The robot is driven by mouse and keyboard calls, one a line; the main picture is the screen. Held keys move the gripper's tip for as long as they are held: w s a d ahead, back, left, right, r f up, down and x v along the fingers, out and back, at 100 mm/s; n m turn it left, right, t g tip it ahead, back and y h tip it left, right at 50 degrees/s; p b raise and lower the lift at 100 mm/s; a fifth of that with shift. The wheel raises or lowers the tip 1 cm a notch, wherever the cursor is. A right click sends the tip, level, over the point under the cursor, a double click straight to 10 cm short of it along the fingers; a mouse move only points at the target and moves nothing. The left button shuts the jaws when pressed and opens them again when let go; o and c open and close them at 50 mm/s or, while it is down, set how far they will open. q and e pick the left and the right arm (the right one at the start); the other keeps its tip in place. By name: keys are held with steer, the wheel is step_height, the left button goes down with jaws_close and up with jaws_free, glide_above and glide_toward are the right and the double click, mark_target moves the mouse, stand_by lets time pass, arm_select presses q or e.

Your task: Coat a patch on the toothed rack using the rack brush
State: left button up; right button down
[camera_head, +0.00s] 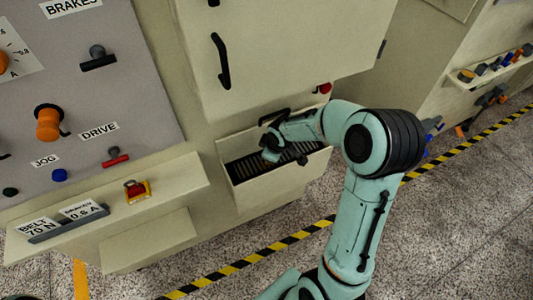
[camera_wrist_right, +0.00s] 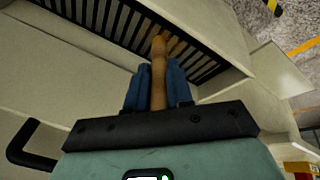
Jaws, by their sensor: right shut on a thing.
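The toothed rack (camera_head: 243,167) is a row of black slats inside a cream open bin low on the machine. In the right wrist view the rack (camera_wrist_right: 205,70) runs diagonally across the top. My right gripper (camera_head: 271,150) is over the bin. Its blue fingers are shut on the brown handle of the rack brush (camera_wrist_right: 158,80), which points toward the slats. The brush's far end overlaps the rack; I cannot tell whether it touches. Brownish colour shows on the slats beside that end. In the head view the brush cannot be made out. My left gripper is not in view.
A cream cabinet door with a black handle (camera_head: 221,62) stands above the bin (camera_head: 278,184). A control panel with an orange knob (camera_head: 48,123) and a red-and-yellow button (camera_head: 137,190) is at left. A yellow-black floor stripe (camera_head: 250,259) runs in front; the floor beyond is clear.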

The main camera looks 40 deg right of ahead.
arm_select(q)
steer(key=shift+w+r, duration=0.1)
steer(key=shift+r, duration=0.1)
arm_select(e)
steer(key=s+d, duration=0.3)
steer(key=d, duration=1)
steer(key=shift+s+d, duration=0.2)
steer(key=shift+s, duration=0.1)
stand_by(0.4)
